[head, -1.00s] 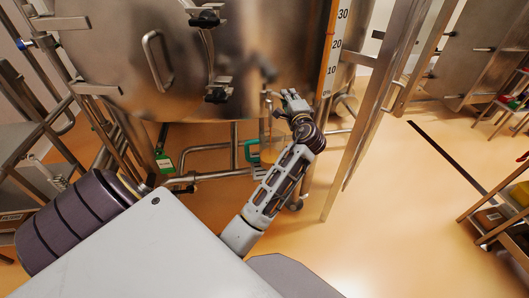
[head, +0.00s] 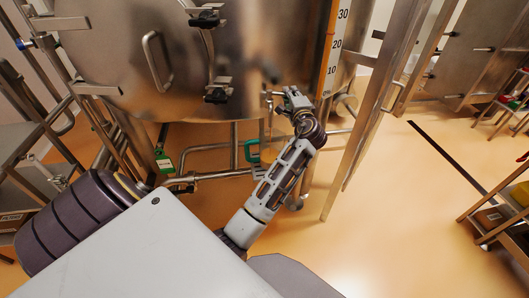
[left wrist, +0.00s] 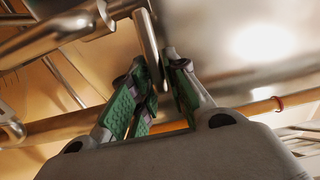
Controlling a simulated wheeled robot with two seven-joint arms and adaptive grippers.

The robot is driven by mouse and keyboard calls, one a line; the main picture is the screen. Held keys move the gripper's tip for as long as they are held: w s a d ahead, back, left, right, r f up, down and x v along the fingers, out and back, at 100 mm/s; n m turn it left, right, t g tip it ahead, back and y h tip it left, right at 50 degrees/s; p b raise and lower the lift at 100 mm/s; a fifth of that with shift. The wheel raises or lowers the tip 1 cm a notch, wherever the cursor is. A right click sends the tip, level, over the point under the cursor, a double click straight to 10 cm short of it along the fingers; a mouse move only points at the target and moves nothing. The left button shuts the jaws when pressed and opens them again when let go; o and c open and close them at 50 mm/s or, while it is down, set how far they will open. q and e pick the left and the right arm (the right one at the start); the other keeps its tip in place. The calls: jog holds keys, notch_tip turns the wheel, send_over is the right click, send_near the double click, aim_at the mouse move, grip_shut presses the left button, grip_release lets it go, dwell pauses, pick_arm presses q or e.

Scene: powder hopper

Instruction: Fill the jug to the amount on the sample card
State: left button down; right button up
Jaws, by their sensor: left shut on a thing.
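My left gripper (head: 291,94) is below the steel hopper (head: 110,60), near its outlet pipework. In the left wrist view the left gripper (left wrist: 160,80) has green pads on its fingers and is shut on a slim metal handle (left wrist: 150,42). A green jug-like handle (head: 251,151) shows below and left of the gripper in the head view; my forearm is close beside it, and I cannot make out the jug's body or its contents. A green and white card (head: 163,160) hangs or stands at the lower left; its writing is too small to read. My right gripper is not in view.
An orange and white scale strip (head: 332,55) with numbers runs up the hopper's right side. Steel frame posts (head: 365,120) stand right of my arm. Pipes (head: 205,177) run low under the hopper. The floor to the right is open up to a shelf rack (head: 490,215).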

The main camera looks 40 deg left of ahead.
pick_arm(q)
jog(key=shift+w, duration=0.1)
jog(key=shift+w+a, duration=0.45)
jog(key=shift+w, duration=0.2)
jog(key=shift+w+a, duration=0.1)
jog(key=shift+w+a, duration=0.2)
dwell(0.4)
jog(key=c, duration=1.4)
grip_release()
jog(key=shift+o, duration=0.2)
